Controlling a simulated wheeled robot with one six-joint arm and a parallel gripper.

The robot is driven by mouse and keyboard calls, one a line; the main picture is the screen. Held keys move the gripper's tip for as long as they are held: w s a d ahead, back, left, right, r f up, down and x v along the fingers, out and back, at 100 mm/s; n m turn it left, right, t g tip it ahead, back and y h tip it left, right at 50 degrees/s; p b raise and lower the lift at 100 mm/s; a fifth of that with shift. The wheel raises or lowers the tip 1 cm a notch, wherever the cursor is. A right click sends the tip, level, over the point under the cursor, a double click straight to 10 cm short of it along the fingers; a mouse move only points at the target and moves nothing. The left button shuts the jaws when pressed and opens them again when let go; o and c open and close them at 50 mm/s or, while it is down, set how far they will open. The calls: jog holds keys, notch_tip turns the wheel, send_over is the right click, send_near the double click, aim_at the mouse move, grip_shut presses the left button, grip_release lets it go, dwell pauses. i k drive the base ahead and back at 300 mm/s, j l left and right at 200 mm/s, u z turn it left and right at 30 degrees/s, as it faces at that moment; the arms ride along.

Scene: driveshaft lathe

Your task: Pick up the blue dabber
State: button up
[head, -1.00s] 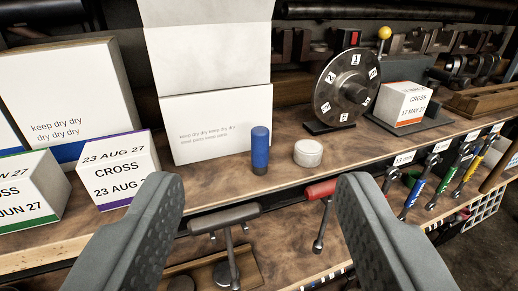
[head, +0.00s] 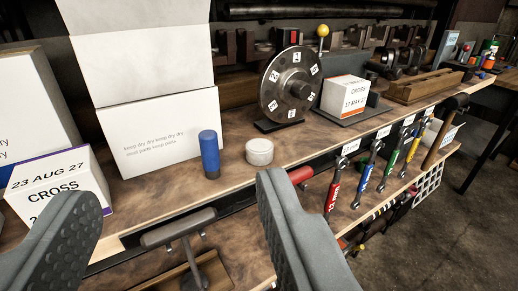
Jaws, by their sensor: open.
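The blue dabber (head: 209,152) stands upright on the wooden shelf, a blue cylinder with a dark grey lower part. It is in front of a white open box and just left of a round white tub. My gripper (head: 180,212) is open and empty. Its two grey fingers are wide apart in the lower part of the view, and the dabber shows between and beyond them, not touched.
The white tub (head: 260,151) stands close to the dabber's right. The open white box (head: 160,130) is behind it. A numbered dark disc (head: 289,86) and a CROSS box (head: 343,95) stand further right. Another CROSS box (head: 62,185) is at left. Wrenches (head: 365,168) hang along the shelf edge.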

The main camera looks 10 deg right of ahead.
aim_at(208, 139)
jog(key=i+j, duration=0.1)
jog(key=j, duration=0.35)
jog(key=i+j+u, duration=0.1)
jog(key=j, duration=0.4)
jog(key=i+j, duration=0.1)
jog(key=j, duration=0.35)
jog(key=i+j, duration=0.1)
jog(key=j, duration=0.35)
jog(key=j+u, duration=0.05)
